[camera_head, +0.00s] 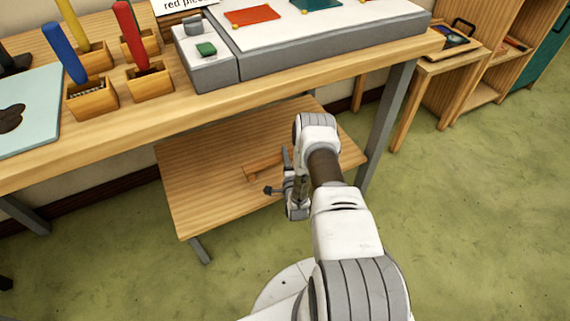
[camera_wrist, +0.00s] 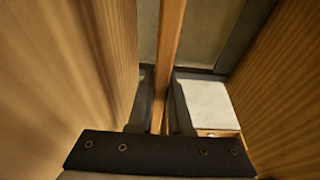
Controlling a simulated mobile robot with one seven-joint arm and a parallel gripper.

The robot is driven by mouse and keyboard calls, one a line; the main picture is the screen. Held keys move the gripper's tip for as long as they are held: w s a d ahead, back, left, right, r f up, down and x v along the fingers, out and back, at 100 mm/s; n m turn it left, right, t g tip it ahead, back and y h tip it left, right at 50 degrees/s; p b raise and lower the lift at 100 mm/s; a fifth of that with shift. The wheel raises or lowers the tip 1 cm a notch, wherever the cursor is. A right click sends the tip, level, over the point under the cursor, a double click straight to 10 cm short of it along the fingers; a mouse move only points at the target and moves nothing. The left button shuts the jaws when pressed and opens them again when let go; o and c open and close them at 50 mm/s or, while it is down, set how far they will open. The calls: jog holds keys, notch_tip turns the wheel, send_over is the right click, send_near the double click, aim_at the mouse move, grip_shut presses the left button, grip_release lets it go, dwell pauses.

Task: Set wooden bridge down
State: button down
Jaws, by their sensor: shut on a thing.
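The wooden bridge (camera_head: 262,167) is a pale wooden bar at the lower shelf (camera_head: 205,190) under the workbench. My gripper (camera_head: 284,172) reaches in over the shelf's right part and is shut on the bridge. In the wrist view the bridge (camera_wrist: 170,45) runs lengthwise between the two dark fingers of my gripper (camera_wrist: 160,105). My arm and gripper hide part of the bridge in the head view. I cannot tell whether the bridge touches the shelf.
The workbench top (camera_head: 125,115) is above the shelf, with a grey metal leg (camera_head: 388,125) to the right. It bears handled tools in wooden blocks and a grey-edged panel (camera_head: 330,50). The shelf's left part is clear. A wooden cabinet (camera_head: 460,85) stands at the right.

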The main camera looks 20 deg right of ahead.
jog(key=shift+f+b, duration=0.8)
jog(key=shift+f, duration=0.95)
jog(key=shift+f, duration=0.15)
jog(key=c, duration=0.8)
grip_release()
jog(key=shift+c, duration=0.2)
jog(key=p+v, duration=0.4)
jog(key=v, duration=0.8)
jog(key=shift+s, duration=0.1)
